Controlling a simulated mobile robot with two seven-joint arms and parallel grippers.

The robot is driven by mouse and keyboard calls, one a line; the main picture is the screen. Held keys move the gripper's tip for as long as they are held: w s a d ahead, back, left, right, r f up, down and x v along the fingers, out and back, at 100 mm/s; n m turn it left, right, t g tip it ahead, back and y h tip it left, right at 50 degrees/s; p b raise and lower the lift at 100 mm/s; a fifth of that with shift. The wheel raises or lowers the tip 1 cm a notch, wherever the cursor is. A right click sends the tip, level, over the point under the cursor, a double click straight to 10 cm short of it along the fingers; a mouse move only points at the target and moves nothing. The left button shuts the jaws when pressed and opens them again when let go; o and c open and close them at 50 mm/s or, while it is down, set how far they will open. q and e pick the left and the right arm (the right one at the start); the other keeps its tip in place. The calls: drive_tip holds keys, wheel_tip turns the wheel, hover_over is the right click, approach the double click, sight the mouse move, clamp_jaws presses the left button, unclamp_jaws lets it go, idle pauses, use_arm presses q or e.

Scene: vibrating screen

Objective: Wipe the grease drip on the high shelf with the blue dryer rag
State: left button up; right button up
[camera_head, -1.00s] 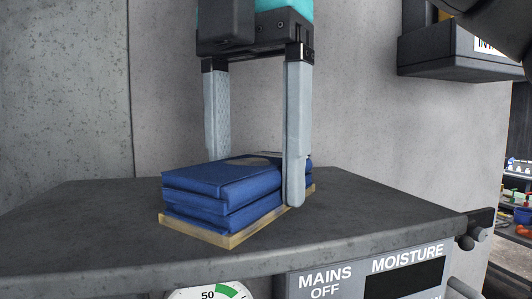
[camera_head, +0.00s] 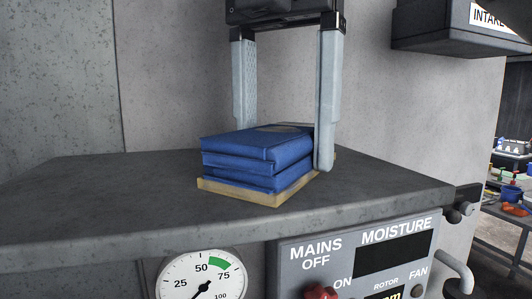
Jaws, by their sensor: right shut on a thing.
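The blue dryer rag (camera_head: 250,160) is a folded stack with a grey-brown patch on top. It sits over a thin tan board or pad (camera_head: 240,195) on the dark grey high shelf (camera_head: 100,205). My right gripper (camera_head: 285,140) comes down from above and is shut on the rag, one finger on the far left side and one on the near right side. The far fingertip is hidden behind the rag. No grease drip can be made out on the visible shelf top; the rag hides part of it. My left gripper is not in view.
Below the shelf's front edge are a round gauge (camera_head: 203,278) and a control panel (camera_head: 300,270) with a red knob (camera_head: 321,293). A dark box (camera_head: 440,38) juts from the wall at upper right. The shelf's left part is bare. A bench with coloured items stands far right.

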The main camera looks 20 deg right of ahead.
wheel_tip(320, 180, up, 3)
drive_tip(key=shift+f+p, duration=0.1)
drive_tip(key=shift+p, duration=1.15)
drive_tip(key=shift+r+p, duration=0.4)
drive_tip(key=shift+r, duration=0.7)
drive_tip(key=shift+f, duration=0.1)
